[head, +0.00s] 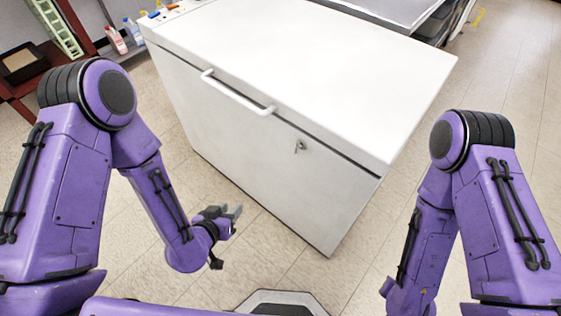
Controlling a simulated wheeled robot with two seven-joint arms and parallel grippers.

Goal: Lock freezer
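A white chest freezer (255,150) stands in front of me with its lid (310,65) down. A white bar handle (238,95) runs along the lid's front edge. A small lock with a key (300,146) in it sits on the front face, right of the handle. My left gripper (234,214) is low in front of the freezer, to the left of and below the lock. Its fingers look apart, with nothing between them. My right arm (425,240) hangs down at the right, and its gripper is out of the picture.
Bottles (117,40) stand by a shelf behind the freezer at the left. A dark red shelf unit (75,35) holds a green rack (58,26) and a dark box (24,62). Tiled floor (290,250) is clear before the freezer and at the right.

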